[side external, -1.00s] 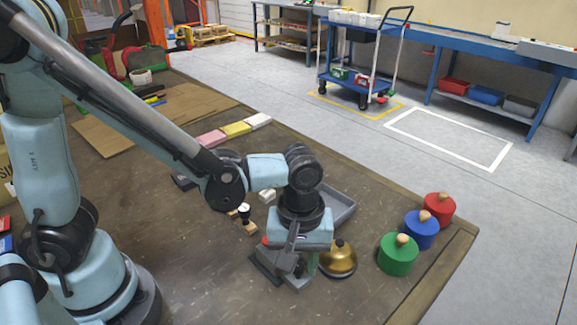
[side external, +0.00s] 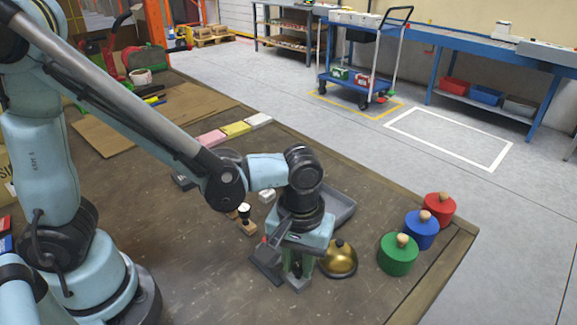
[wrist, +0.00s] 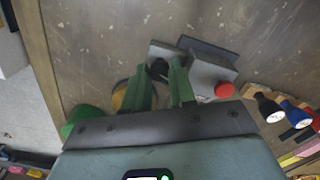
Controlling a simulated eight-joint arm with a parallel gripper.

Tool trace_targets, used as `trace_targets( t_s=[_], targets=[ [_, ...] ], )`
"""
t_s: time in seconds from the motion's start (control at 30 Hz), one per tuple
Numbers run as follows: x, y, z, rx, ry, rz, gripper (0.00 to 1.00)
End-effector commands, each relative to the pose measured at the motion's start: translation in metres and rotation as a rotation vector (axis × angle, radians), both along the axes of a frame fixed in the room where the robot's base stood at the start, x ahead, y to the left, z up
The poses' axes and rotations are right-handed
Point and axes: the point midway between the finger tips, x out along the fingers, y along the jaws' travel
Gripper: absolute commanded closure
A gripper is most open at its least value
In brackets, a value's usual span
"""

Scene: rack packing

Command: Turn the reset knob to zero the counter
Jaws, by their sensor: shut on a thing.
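The counter is a grey box (wrist: 212,72) with a red button on top. In the side view its grey body (side external: 266,262) shows beside and under my gripper (side external: 297,266). A dark reset knob (wrist: 159,67) shows at the box's side in the wrist view, between the two green fingers of my gripper (wrist: 161,82). The fingers are shut on the knob and point down. The counter's display cannot be seen in either view.
A gold dome-shaped bell (side external: 339,259) stands close to the right of my gripper. Green (side external: 398,255), blue (side external: 421,231) and red (side external: 440,208) knobbed cylinders stand farther right near the table edge. A grey tray (side external: 340,207) lies behind. Small stamp-like items (side external: 244,217) stand to the left.

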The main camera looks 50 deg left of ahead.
Motion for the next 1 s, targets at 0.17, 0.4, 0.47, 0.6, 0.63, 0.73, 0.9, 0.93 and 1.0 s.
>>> trace_targets(
  t_s=[0.17, 0.4, 0.47, 0.6, 0.63, 0.73, 0.9, 0.93, 1.0],
  targets=[
    [0.0000, 0.0000, 0.0004, 0.001, 0.000, -0.170, 1.00],
    [0.0000, 0.0000, 0.0005, 0.001, 0.000, -0.397, 1.00],
    [0.0000, 0.0000, 0.0005, 0.001, 0.000, -0.455, 1.00],
    [0.0000, 0.0000, 0.0005, 0.000, 0.001, -0.587, 1.00],
    [0.0000, 0.0000, 0.0005, 0.000, 0.001, -0.616, 1.00],
    [0.0000, 0.0000, 0.0005, 0.000, 0.001, -0.711, 1.00],
    [0.0000, 0.0000, 0.0006, 0.000, 0.001, -0.869, 1.00],
    [0.0000, 0.0000, 0.0006, 0.000, 0.001, -0.897, 1.00],
    [0.0000, 0.0000, 0.0006, 0.000, 0.001, -0.957, 1.00]
  ],
)
